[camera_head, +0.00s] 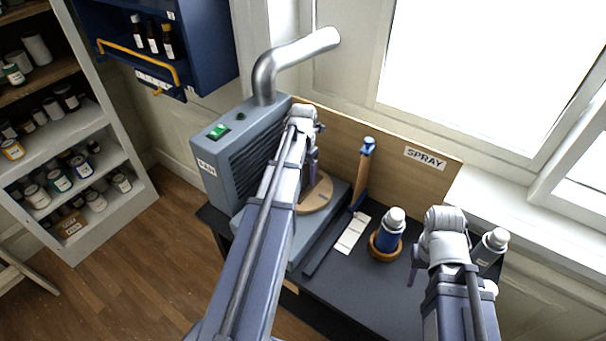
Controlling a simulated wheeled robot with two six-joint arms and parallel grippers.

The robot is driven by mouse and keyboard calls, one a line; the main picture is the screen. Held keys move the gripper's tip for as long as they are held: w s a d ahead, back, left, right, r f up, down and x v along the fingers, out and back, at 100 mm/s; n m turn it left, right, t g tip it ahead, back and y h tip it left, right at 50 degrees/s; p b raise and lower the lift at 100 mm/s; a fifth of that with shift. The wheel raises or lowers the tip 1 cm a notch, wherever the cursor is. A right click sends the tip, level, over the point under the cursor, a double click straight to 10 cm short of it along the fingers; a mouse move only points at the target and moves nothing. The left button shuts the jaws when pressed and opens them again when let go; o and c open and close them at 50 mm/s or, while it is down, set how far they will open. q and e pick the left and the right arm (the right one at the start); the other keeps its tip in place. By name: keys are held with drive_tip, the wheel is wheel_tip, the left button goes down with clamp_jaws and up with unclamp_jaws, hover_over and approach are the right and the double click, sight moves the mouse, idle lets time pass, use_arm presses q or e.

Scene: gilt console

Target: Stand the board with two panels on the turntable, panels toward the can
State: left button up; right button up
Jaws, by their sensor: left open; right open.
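The turntable (318,196) is a round wooden disc at the front of the grey extractor box, partly hidden by my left arm. My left gripper (313,172) is open above the turntable; its fingertips are hard to make out. A narrow tan board (361,178) stands upright just right of the turntable, seen nearly edge-on, with a blue clip at its top. Its panels cannot be made out. My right gripper (413,268) is open and empty over the bench, right of the can.
The grey extractor box (222,165) with its metal pipe stands behind my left arm. A wooden back panel labelled SPRAY (425,158) edges the dark bench (355,290). A pale card (353,234) lies before the board. A grey can (487,253) stands behind my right arm.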

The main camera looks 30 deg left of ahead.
use_arm(q)
drive_tip(key=shift+r+p, duration=3.8)
drive_tip(key=shift+r, duration=0.1)
drive_tip(key=shift+f, duration=0.1)
